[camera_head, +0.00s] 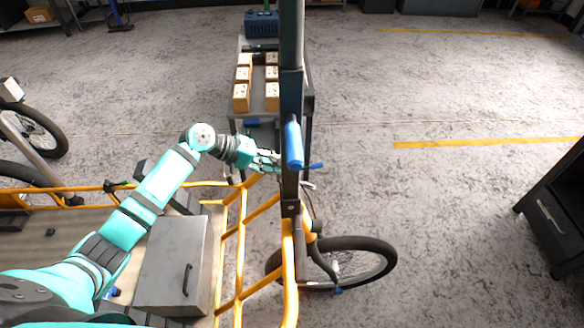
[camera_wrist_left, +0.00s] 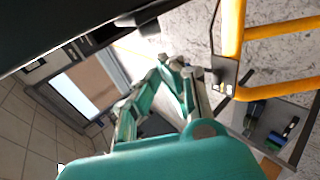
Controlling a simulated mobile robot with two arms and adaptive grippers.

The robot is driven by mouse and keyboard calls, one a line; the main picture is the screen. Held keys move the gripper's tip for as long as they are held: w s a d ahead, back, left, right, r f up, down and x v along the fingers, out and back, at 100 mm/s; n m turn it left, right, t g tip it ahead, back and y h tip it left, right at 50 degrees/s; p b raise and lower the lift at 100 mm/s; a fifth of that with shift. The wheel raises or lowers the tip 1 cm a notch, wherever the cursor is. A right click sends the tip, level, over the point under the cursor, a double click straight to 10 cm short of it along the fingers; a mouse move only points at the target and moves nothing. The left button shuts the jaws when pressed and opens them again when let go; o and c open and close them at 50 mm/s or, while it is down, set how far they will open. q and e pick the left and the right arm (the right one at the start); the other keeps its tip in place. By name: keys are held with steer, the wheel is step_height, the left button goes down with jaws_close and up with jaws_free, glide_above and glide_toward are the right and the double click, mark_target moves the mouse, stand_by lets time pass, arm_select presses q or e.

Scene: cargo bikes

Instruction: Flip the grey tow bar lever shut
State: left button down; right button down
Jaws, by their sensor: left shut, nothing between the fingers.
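My left gripper (camera_head: 270,160) reaches from the left to the dark upright post (camera_head: 291,100), beside the blue handlebar grip (camera_head: 294,146). In the left wrist view its fingers (camera_wrist_left: 178,66) are shut and empty, close to a small metal bracket (camera_wrist_left: 226,76) on the yellow frame. A small dark lever (camera_wrist_left: 247,76) sticks out by that bracket, apart from the fingertips; I cannot tell for sure that it is the grey tow bar lever. In the head view I cannot make out the lever near the gripper and post. My right gripper is not in view.
A grey box (camera_head: 170,265) with a handle sits in the cargo bed. Beyond the post is a trailer with several wooden boxes (camera_head: 241,96). A dark cabinet (camera_head: 555,215) stands right; floor between is clear.

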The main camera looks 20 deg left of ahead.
arm_select(q)
steer(key=shift+v, duration=1.85)
